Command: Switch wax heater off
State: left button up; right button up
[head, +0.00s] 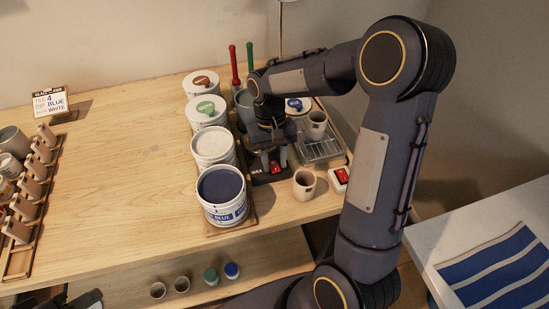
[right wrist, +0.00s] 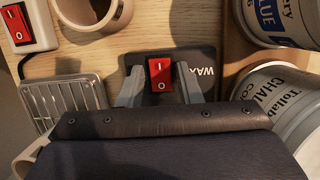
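The wax heater's dark base (head: 258,177), marked WAX, stands on the wooden table and carries a red rocker switch (head: 275,168). In the right wrist view the switch (right wrist: 160,73) shows its I and O marks; I cannot tell which side is pressed in. My right gripper (head: 276,158) points down over the base. Its fingers (right wrist: 162,86) are apart, one on each side of the switch, with nothing held. The gripper and arm hide much of the heater. A dark part at the bottom left edge seems to be my left gripper (head: 85,299); its fingers are unclear.
A second red switch on a white box (head: 341,178) sits right of a small beige cup (head: 304,185). Glaze buckets, including a blue one (head: 222,195), stand close on the left. A wire rack (head: 320,149) is behind right. The table's middle left is clear.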

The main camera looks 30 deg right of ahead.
aim_at(272, 161)
jog(key=shift+o, duration=1)
jog(key=v, duration=0.7)
jog(key=shift+r, duration=0.4)
